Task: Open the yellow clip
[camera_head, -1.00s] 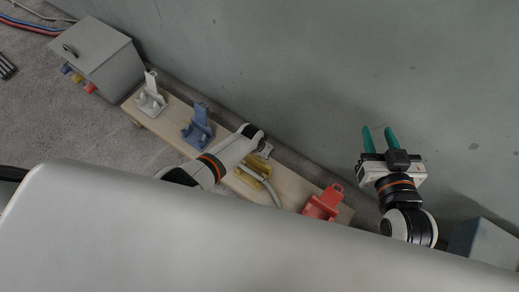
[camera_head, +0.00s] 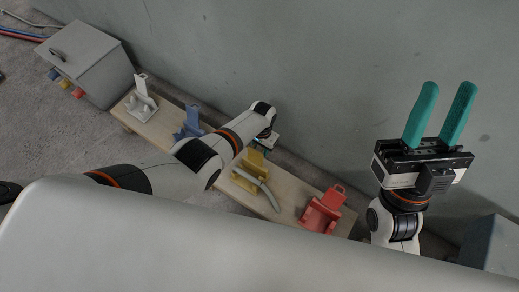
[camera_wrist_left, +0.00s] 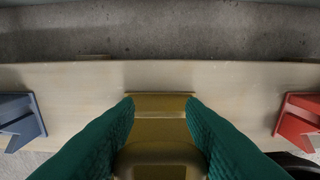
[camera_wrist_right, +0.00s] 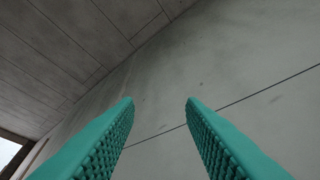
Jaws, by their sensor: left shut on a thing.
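The yellow clip (camera_head: 247,178) sits on the wooden board (camera_head: 286,207), between the blue clip and the red clip. Its yellow flap (camera_head: 256,160) appears to stand raised at the back. My left gripper (camera_head: 264,143) is behind the clip, partly hidden by its own arm. In the left wrist view, its green fingers are shut on the yellow clip's flap (camera_wrist_left: 160,130). A short grey-green conduit piece (camera_head: 270,195) lies at the front of the yellow clip. My right gripper (camera_head: 438,115) is raised at the right, open and empty; its parted fingers also show in the right wrist view (camera_wrist_right: 160,125).
A white clip (camera_head: 142,102), a blue clip (camera_head: 189,123) and a red clip (camera_head: 322,212) stand on the same board. A grey box (camera_head: 88,62) is beyond its left end. The wall (camera_head: 300,60) runs close behind the board. Another grey box (camera_head: 488,250) is at lower right.

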